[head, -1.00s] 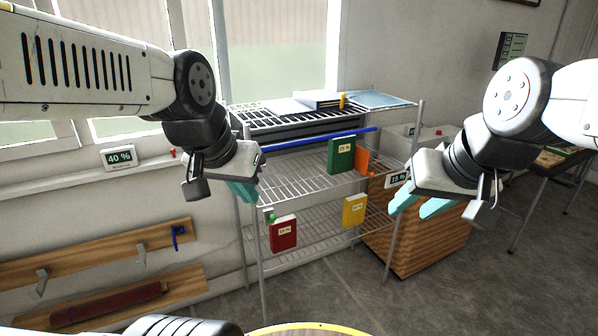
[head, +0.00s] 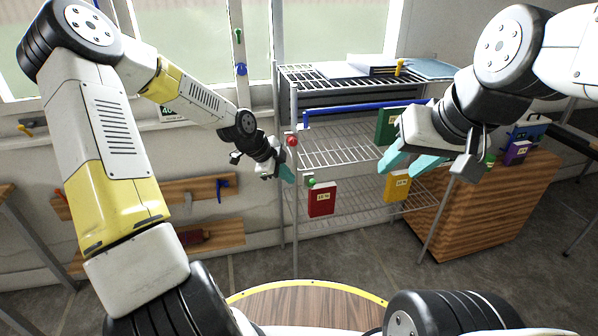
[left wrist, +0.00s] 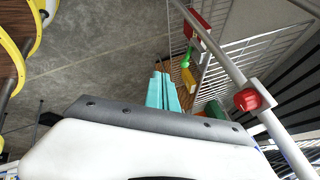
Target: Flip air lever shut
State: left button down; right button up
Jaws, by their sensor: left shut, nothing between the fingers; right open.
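I cannot tell for certain which part is the air lever. A red knob (head: 292,141) sits on the wire rack's front left post, and it also shows in the left wrist view (left wrist: 247,100). A green knob (head: 311,183) is lower, by the red book. My left gripper (head: 287,174) is shut and empty, close to that post between the red and green knobs. Its teal fingertips (left wrist: 161,76) are together in the left wrist view, apart from the red knob. My right gripper (head: 408,164) is open and empty in front of the rack.
The wire rack (head: 335,158) carries a blue bar (head: 365,113), a red book (head: 321,199), a yellow book (head: 397,186) and a green book (head: 387,125). A wooden cabinet (head: 490,210) stands at right. A blue hook (head: 222,184) is on the wall rail. Grey floor (head: 350,255) is clear in front.

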aim_at(311, 181)
pick_arm(q)
jog(key=w+d+f, duration=0.5)
jog(key=w+f, duration=0.3)
jog(key=shift+w+d+f+h, duration=0.15)
jog(key=shift+d+f+h, duration=0.15)
jog(key=shift+f, duration=0.1)
jog(key=shift+w+a+r, duration=0.25)
jog(key=shift+w+r, duration=0.35)
jog(key=shift+w, duration=0.15)
jog(key=shift+r, duration=0.15)
